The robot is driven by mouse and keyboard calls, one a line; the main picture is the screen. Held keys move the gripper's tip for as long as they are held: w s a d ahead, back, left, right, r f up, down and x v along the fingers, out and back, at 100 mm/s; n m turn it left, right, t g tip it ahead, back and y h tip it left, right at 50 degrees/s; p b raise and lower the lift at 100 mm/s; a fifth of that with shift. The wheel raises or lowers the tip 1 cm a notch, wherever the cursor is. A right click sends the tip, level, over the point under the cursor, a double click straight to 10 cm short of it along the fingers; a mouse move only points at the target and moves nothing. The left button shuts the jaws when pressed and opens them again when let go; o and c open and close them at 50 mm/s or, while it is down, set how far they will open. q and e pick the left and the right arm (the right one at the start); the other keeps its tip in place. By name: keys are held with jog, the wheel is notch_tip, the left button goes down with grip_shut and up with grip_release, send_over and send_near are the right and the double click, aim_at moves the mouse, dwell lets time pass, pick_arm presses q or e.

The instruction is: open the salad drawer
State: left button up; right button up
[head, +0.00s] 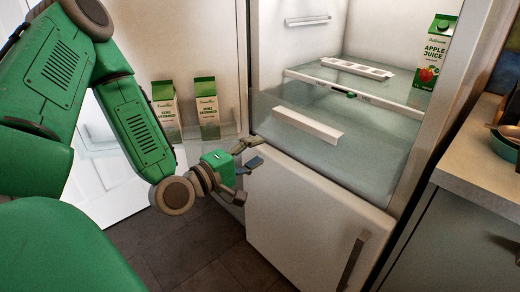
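The fridge compartment stands open, and the salad drawer (345,160) is a clear, greenish bin low inside it. A white handle bar (308,125) slants across the drawer. I cannot tell for sure whether the drawer is fully in. My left gripper (252,154) is at the left edge of the fridge, left of and below the handle bar. Its fingers are apart with nothing between them, and it does not touch the handle. My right gripper is out of view.
The fridge door with cartons (207,108) in its rack is swung open at left, behind my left arm. A juice carton (434,52) and a white tray (358,68) are above the drawer. A white lower door (300,225) is shut. A counter (485,165) borders the right.

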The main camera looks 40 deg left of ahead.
aim_at(300, 127)
pick_arm(q)
jog(key=w+b, duration=0.1)
jog(key=w, duration=0.4)
jog(key=w+d+b, duration=0.1)
jog(key=w, duration=1)
jog(key=shift+w+d+r+b, duration=0.15)
jog(key=shift+w+r+b, duration=0.1)
jog(key=shift+w+b, duration=0.15)
